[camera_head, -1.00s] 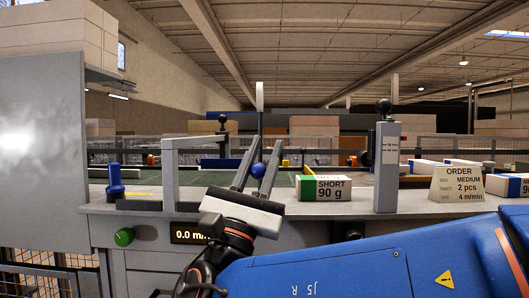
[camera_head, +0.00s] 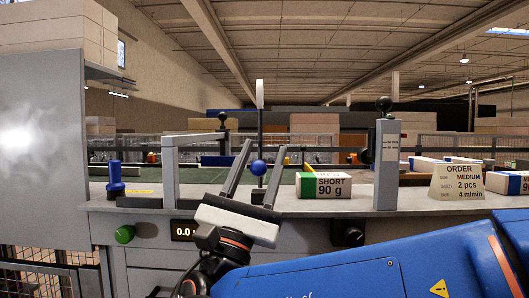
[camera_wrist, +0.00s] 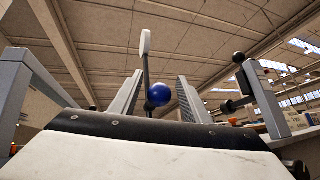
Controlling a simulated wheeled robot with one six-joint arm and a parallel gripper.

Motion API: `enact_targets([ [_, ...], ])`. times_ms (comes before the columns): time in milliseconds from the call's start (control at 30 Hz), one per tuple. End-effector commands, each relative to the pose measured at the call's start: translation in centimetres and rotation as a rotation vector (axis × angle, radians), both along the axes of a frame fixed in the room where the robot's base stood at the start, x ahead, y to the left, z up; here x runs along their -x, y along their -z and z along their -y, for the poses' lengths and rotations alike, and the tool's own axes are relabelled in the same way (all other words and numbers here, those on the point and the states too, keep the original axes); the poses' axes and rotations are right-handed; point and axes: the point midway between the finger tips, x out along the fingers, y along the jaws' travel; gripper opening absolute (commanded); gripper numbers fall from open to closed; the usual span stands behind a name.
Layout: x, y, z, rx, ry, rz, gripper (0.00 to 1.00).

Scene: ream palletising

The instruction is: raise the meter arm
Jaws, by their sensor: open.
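A slim upright rod with a pale flat upper end (camera_head: 260,95) and a blue ball knob (camera_head: 258,167) stands at the bench; it looks to be the meter arm. The ball also shows in the wrist view (camera_wrist: 159,94), with the rod (camera_wrist: 146,62) rising behind it. My gripper (camera_head: 264,146) is open, its two grey fingers pointing up and away. The ball appears between the fingers in both views, apart from them; its depth relative to the fingertips is hard to tell. My wrist partly hides the speed display (camera_head: 184,231).
A grey post with a black knob (camera_head: 386,165) and a SHORT 90 g ream (camera_head: 325,186) stand right of my gripper. A grey frame (camera_head: 170,172) and blue knob (camera_head: 115,178) are left. An order card (camera_head: 457,183) stands far right.

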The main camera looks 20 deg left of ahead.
Motion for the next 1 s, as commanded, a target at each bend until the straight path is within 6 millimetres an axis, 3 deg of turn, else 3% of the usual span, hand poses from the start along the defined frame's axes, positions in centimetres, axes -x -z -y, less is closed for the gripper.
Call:
enact_targets([
  [300,3.9,4.7,-0.8,0.002,-0.002,-0.001,0.43],
  [500,5.7,6.8,-1.2,0.003,-0.003,-0.001,0.43],
  [1000,6.4,7.7,-1.2,0.003,-0.003,-0.003,0.43],
])
